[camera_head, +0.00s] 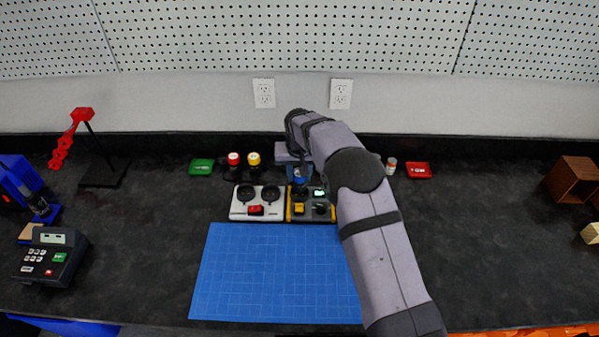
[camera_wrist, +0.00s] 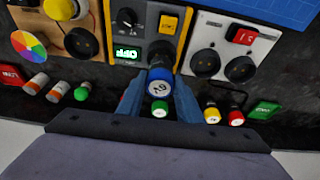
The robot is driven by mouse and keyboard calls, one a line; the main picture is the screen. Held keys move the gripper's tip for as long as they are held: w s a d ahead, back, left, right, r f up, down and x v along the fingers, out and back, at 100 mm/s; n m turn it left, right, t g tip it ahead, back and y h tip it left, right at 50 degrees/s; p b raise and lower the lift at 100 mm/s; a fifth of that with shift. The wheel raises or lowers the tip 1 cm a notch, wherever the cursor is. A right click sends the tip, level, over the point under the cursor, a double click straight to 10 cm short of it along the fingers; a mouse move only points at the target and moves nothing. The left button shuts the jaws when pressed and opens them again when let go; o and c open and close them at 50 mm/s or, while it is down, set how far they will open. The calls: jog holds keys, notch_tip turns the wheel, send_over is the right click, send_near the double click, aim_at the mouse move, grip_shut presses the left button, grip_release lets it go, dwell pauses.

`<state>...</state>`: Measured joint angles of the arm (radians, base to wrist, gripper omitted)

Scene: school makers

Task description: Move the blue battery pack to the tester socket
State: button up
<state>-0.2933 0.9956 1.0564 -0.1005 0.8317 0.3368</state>
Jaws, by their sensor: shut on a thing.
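The blue battery pack (camera_wrist: 158,84), labelled 6V, is held between the two blue fingers of my gripper (camera_wrist: 158,93), which is shut on it. In the head view, the blue battery pack (camera_head: 299,184) shows at the far left part of the tester. The tester (camera_wrist: 127,51) is a grey and yellow unit with a knob, a yellow switch and a display reading OFF; it also shows in the head view (camera_head: 311,215). Its black round socket (camera_wrist: 161,50) is right by the pack and partly covered. I cannot tell whether the pack is seated in it.
A white panel (camera_head: 239,212) with two round sockets and a red switch adjoins the tester. Red (camera_head: 233,159) and yellow (camera_head: 254,160) packs stand behind it. A wooden board (camera_wrist: 45,28) with a colour wheel is beside the tester. The blue mat (camera_head: 275,275) is clear.

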aim_at(299, 177)
jog(key=shift+f+b, duration=0.45)
jog(key=shift+f, duration=0.5)
jog(key=shift+f+b, duration=0.3)
jog(key=shift+f, duration=0.35)
dwell(1.0)
jog(key=o, duration=0.9)
jog(key=shift+c, duration=0.2)
jog(key=shift+r, duration=0.1)
jog(key=p+v, duration=0.6)
jog(key=v, duration=0.5)
dwell(0.4)
